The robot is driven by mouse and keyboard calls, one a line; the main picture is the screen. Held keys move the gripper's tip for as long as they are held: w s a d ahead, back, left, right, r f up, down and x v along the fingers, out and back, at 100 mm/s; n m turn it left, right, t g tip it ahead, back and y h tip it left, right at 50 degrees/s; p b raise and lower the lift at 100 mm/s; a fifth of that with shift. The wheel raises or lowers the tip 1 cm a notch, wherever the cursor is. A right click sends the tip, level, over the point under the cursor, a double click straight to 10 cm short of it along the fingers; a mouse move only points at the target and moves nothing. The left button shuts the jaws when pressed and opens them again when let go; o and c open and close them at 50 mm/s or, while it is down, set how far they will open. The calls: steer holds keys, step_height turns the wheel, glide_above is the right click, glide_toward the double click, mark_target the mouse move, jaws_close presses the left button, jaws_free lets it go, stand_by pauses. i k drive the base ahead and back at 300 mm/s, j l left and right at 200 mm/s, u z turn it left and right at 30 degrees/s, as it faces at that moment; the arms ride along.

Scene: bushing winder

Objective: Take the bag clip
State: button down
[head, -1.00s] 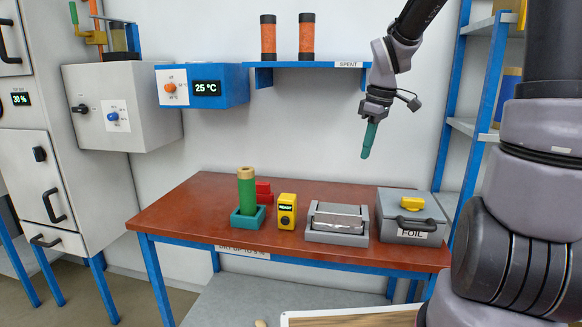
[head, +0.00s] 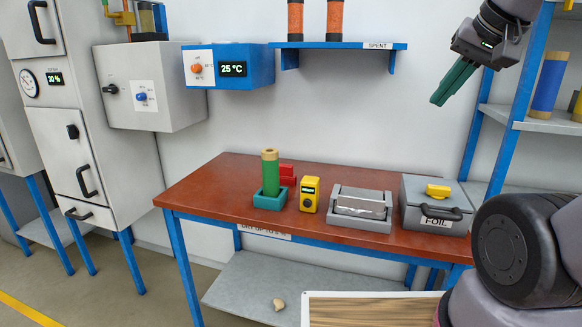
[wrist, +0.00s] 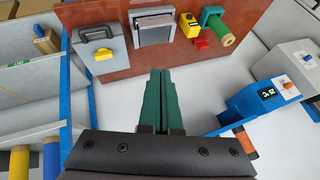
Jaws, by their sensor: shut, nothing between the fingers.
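No object is plainly marked as the bag clip. A small yellow piece (head: 438,191) lies on the lid of the grey FOIL box (head: 410,218) at the right end of the red-brown table; it could be the clip, but I cannot tell. The yellow piece also shows in the wrist view (wrist: 103,54). A red object (head: 287,173) stands behind the green roll (head: 270,172). My gripper (head: 437,101) has teal fingers, shut and empty, high above the table's right side. In the wrist view the fingers (wrist: 161,75) lie together, apart from everything.
The table (head: 215,190) also carries a yellow meter (head: 309,195) and a grey tray with a silver roller (head: 360,203). A wall shelf (head: 335,45) holds orange rolls. A blue-framed rack (head: 500,150) stands at right. A small beige object (head: 279,304) lies on the lower shelf.

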mark_target(286, 177)
steer(key=i+j, duration=0.15)
steer(key=j, duration=0.2)
steer(key=i+j, duration=0.2)
steer(key=j, duration=0.15)
steer(key=i+j, duration=0.15)
steer(key=j, duration=0.25)
steer(key=i+j, duration=0.2)
steer(key=j, duration=0.15)
steer(key=i+j, duration=0.15)
steer(key=j, duration=0.2)
steer(key=i+j, duration=0.2)
steer(key=j, duration=0.15)
